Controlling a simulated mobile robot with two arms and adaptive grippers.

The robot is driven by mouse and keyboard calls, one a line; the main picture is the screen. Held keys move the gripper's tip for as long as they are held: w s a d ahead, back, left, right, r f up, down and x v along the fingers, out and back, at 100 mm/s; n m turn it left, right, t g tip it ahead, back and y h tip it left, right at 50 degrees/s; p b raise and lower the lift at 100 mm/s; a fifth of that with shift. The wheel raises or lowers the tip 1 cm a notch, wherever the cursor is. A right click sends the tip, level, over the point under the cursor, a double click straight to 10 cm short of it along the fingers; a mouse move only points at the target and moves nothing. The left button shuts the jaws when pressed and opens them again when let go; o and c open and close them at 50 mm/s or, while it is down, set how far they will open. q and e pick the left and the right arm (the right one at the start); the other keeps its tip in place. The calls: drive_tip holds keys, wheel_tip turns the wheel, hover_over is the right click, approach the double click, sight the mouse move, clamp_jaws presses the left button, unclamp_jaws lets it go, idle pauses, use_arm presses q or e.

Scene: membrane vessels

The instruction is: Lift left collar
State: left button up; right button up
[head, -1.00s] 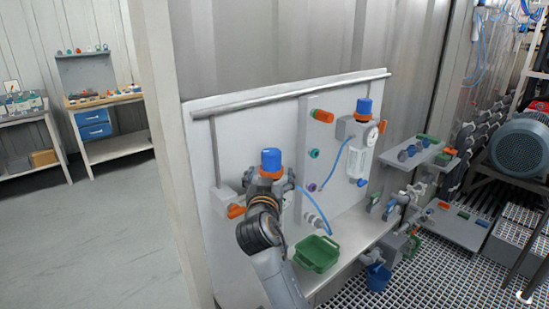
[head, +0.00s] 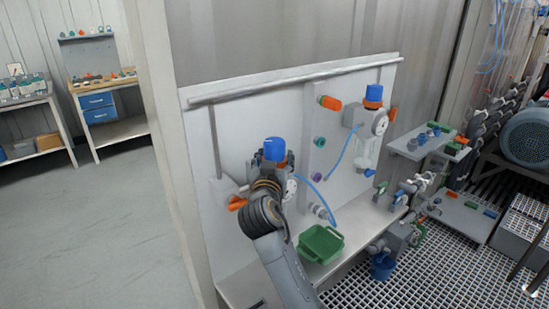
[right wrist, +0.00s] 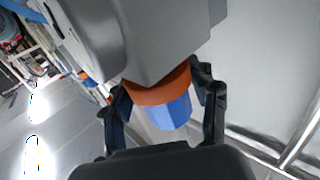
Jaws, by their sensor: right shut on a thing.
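The left vessel's blue cap (head: 274,149) shows in the head view, near the left of the white panel (head: 250,115). The orange left collar (right wrist: 160,88) sits around the base of the blue cap (right wrist: 172,112) in the right wrist view. My right gripper (right wrist: 160,85) has one finger on each side of the collar and is shut on it. In the head view the right gripper (head: 268,172) is just below the blue cap, and the arm hides most of the left vessel. The collar seems to be against the grey head above it. My left gripper is not in view.
A similar right vessel with a blue cap (head: 373,92) is on the panel. A blue hose (head: 322,197) curves beside my arm. A green bin (head: 320,244) sits on the ledge (head: 355,228) below. An orange handle (head: 237,203) is close to my gripper's left.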

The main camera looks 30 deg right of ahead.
sight(273, 158)
drive_tip(key=c, duration=0.3)
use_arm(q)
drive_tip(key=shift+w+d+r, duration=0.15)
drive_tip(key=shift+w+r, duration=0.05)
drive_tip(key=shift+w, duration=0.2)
use_arm(e)
drive_tip(key=shift+r, duration=0.85)
drive_tip(key=o, duration=1.7)
drive_tip(key=shift+f, duration=0.15)
drive_tip(key=shift+s+a, duration=0.2)
drive_tip(key=v, duration=0.6)
drive_tip(key=shift+s+a, duration=0.25)
drive_tip(key=shift+s, duration=0.05)
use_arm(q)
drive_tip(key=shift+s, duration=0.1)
